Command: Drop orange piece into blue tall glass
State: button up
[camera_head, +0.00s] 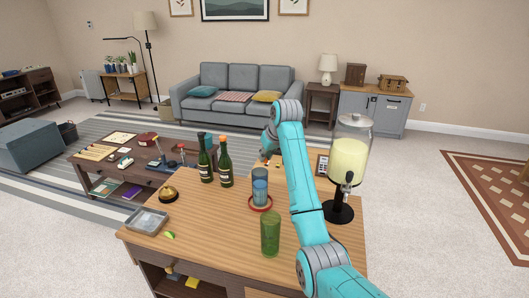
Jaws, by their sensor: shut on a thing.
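The blue tall glass (260,187) stands upright on a red-rimmed coaster (260,207) on the wooden bar counter. My gripper (265,157) is at the end of my teal arm, just above and behind the glass in the picture. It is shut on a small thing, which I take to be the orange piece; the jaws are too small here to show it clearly. I cannot tell whether the gripper is directly over the glass's mouth or behind it.
A green glass (270,234) stands in front of the blue glass. Two dark bottles (225,168) stand to its left. A drink dispenser (348,165) stands right of my arm. A grey tray (148,221), a green wedge (169,235) and a brass bell (168,193) lie at the left.

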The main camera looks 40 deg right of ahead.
aim_at(267, 161)
jog(key=shift+f, duration=1.9)
jog(key=o, duration=0.8)
jog(key=v, duration=1.2)
jog(key=shift+w, duration=0.1)
